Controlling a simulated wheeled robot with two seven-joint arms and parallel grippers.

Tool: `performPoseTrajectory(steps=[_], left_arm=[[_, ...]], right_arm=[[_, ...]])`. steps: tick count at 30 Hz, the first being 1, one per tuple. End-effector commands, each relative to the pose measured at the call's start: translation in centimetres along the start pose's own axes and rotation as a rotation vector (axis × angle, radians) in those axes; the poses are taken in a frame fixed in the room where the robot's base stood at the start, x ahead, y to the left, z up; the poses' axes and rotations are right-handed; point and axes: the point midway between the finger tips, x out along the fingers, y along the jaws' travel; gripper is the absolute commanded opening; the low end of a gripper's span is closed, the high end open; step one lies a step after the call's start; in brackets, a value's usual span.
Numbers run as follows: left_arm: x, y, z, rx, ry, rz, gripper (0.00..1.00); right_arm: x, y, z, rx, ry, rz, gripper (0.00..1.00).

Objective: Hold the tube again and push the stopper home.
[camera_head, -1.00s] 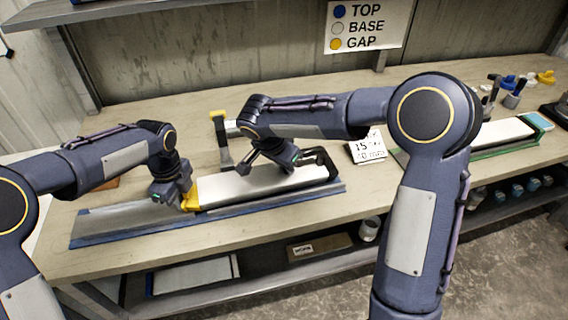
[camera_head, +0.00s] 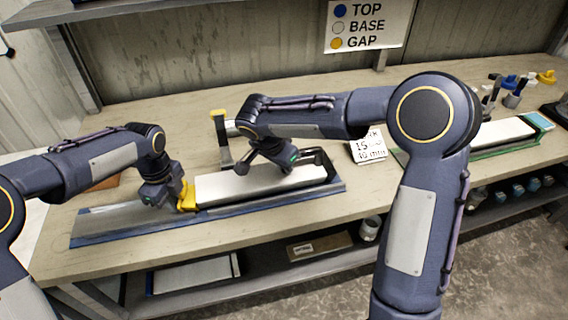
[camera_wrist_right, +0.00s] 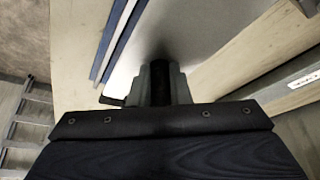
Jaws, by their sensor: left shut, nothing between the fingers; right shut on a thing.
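The white tube (camera_head: 225,188) lies lengthwise in a blue-edged rack (camera_head: 105,238) on the bench. A yellow stopper (camera_head: 188,198) sits at the tube's left end; how deep it is seated cannot be told. My left gripper (camera_head: 156,200) is shut and empty, just left of the stopper, low over the grey part of the rack. Whether it touches the stopper is unclear. My right gripper (camera_head: 284,168) is down on the tube's upper side and shut on it. In the right wrist view its fingers (camera_wrist_right: 160,85) meet the pale tube (camera_wrist_right: 192,28), their tips partly hidden.
A dark bracket (camera_head: 326,160) stands at the tube's right end, and a yellow-topped post (camera_head: 220,135) stands behind it. Another white tube (camera_head: 490,135) lies in a green rack farther right. The bench front is clear.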

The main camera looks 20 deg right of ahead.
Motion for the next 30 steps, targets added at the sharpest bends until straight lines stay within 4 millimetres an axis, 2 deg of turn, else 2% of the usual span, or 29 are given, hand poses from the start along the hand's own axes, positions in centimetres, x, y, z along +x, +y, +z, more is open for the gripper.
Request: performPoseTrajectory(steps=[5,30], left_arm=[[-0.6,0.1,0.3,-0.001,-0.003,-0.002,0.0],[-8.8,0.1,0.3,-0.002,-0.004,-0.003,0.0]], right_arm=[[-0.1,0.0,-0.3,0.003,0.005,-0.001,0.0],[0.0,0.2,-0.4,0.005,0.007,0.004,0.0]])
